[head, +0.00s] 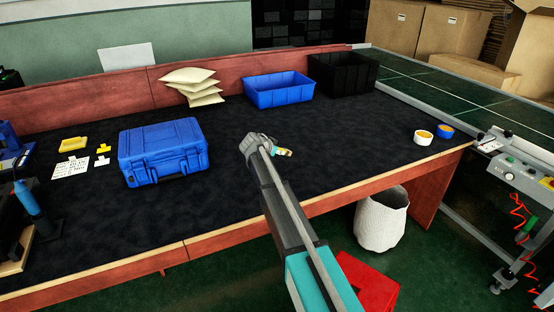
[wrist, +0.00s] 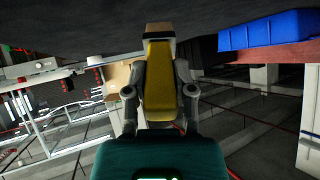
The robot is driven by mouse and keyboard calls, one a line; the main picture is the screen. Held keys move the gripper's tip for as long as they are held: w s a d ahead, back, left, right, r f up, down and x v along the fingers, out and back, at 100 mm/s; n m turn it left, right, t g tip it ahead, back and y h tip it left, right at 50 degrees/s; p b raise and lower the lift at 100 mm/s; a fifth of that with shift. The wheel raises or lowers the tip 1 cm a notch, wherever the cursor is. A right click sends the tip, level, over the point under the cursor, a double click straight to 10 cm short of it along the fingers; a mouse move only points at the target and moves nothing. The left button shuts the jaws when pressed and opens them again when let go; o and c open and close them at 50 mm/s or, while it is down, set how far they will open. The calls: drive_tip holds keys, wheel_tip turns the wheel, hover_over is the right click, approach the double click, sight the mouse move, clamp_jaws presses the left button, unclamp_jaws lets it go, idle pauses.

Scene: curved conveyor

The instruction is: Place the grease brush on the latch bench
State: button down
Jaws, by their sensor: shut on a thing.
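My gripper (head: 274,148) is over the dark-topped bench (head: 250,190), near the middle of its front half. In the wrist view my gripper (wrist: 158,75) is shut on a yellow piece with a dark band and a pale end, which I take to be the grease brush (wrist: 158,92). In the head view only a small bright end of the brush (head: 284,152) shows past my gripper; the arm hides the rest. I cannot tell whether the brush touches the bench top. The bench has a red wooden body and pale front edging.
A blue case (head: 163,152) stands left, with yellow pieces (head: 73,144) and a card beyond. Pale bags (head: 190,82), a blue bin (head: 278,90) and a black bin (head: 342,73) line the back. Tape rolls (head: 424,137) sit right. Dark surface around my gripper is clear.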

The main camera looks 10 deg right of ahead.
drive_tip(key=shift+w+f+b, duration=0.1)
drive_tip(key=shift+f+b, duration=1.35)
drive_tip(key=shift+f, duration=0.3)
drive_tip(key=shift+f, duration=0.1)
drive_tip(key=shift+c, duration=2.2)
unclamp_jaws()
drive_tip(key=shift+s+a+r+p, duration=0.35)
drive_tip(key=shift+r+p, duration=0.05)
drive_tip(key=shift+r, duration=0.15)
drive_tip(key=p+v, duration=0.6)
drive_tip(key=v, duration=0.5)
drive_tip(key=shift+f, duration=0.2)
